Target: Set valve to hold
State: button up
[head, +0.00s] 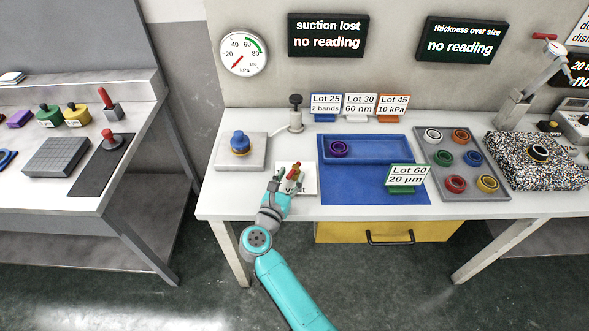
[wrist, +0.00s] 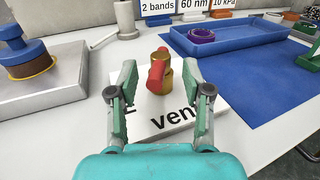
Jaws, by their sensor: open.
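The valve (wrist: 162,76) has a brass-coloured body and a red lever, and stands on a white plate (wrist: 175,116) on the bench. Its lever runs roughly toward my gripper, leaning slightly left in the wrist view. The word "vent" shows on the near part of the plate, partly covered by my right finger; another marking at the left is mostly hidden. My gripper (wrist: 158,66) is open, with one finger on each side of the valve in the picture; contact is not visible. In the head view, my gripper (head: 284,183) partly covers the plate (head: 309,180).
A blue knob on a metal block (head: 240,165) stands left of the valve. A blue tray (head: 372,149) with a purple ring and a blue mat (head: 350,192) lie right. The pressure gauge (head: 243,51) needle is low; a sign (head: 327,35) reads "suction lost, no reading".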

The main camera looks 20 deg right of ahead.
jog(key=v, duration=0.8)
